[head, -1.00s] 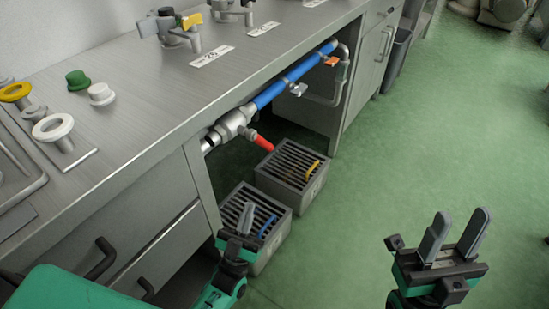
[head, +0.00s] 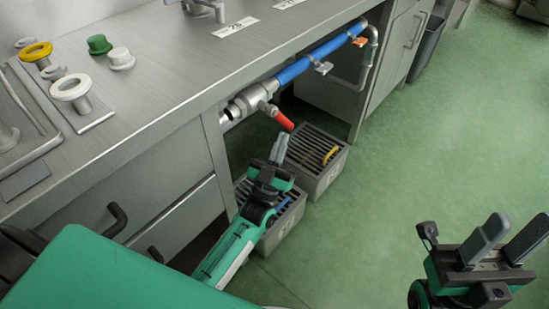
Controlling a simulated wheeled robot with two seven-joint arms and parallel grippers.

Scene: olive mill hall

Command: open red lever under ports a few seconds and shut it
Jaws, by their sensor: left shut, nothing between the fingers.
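The red lever (head: 283,121) sits on a metal valve (head: 252,101) at the left end of a blue pipe (head: 310,60), under the counter's front edge. The lever slants down and to the right from the valve. My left gripper (head: 280,143) is just below the lever's end, shut and empty; a small gap seems to lie between them, though touching cannot be ruled out. My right gripper (head: 510,235) is open and empty at the lower right, over the floor.
Two grey grated boxes stand on the floor under the pipe, the farther one (head: 338,178) holding a yellow piece (head: 331,155). An orange lever (head: 359,41) and a grey lever (head: 323,68) also hang from the pipe. Green floor (head: 430,150) to the right is clear.

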